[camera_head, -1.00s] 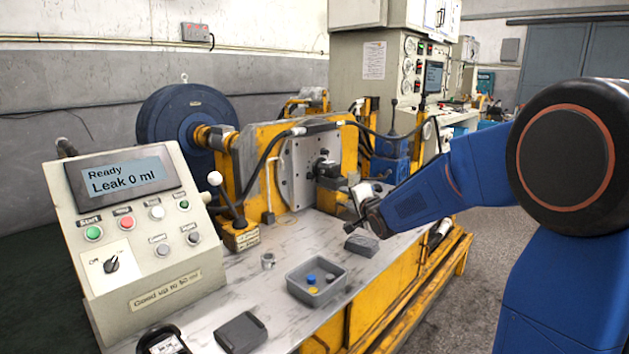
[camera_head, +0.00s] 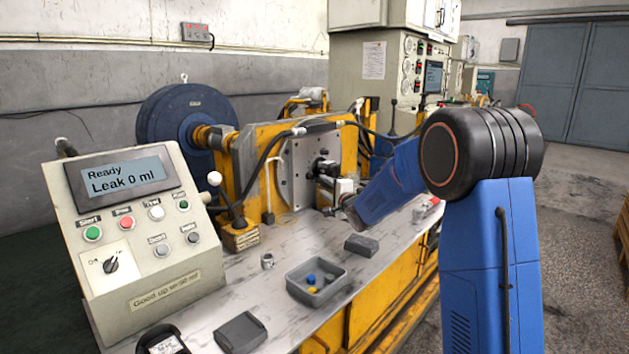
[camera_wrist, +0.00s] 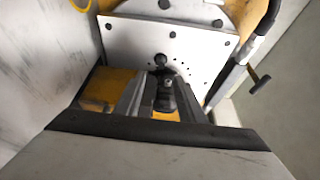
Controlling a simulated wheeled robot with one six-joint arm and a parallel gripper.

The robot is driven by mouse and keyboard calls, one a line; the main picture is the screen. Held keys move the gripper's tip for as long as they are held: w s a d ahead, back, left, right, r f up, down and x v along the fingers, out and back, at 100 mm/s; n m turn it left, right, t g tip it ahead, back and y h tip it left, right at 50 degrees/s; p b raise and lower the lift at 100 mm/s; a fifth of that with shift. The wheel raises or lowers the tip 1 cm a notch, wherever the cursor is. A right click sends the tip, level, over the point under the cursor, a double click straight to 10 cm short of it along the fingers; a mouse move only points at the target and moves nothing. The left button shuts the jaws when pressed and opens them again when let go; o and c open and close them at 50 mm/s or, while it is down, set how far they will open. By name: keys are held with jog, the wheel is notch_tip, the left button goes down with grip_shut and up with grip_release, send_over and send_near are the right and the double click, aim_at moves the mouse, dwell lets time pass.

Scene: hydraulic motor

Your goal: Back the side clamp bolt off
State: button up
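The hydraulic motor (camera_head: 327,168) is a dark block on the upright grey mounting plate (camera_head: 298,180) of the yellow test stand. My gripper (camera_head: 333,205) is just below and in front of it, partly hidden by my wrist. In the wrist view my gripper's two fingers (camera_wrist: 163,98) point toward the plate (camera_wrist: 155,42). They are apart, with a dark upright bolt-like part (camera_wrist: 164,97) between them. A gap seems to show on each side of it. I cannot tell for sure that this part is the side clamp bolt.
The bench top (camera_head: 245,292) bears a grey tray (camera_head: 292,284) with small blue and yellow pieces, a dark block (camera_head: 361,245), a small metal fitting (camera_head: 267,261) and a dark flat box (camera_head: 240,332). The control panel (camera_head: 135,225) reads "Ready, Leak 0 ml". Hoses run near the plate.

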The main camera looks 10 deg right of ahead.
aim_at(313, 177)
jog(key=x, duration=0.9)
jog(key=shift+w+a, duration=0.2)
jog(key=shift+w, duration=0.15)
grip_shut()
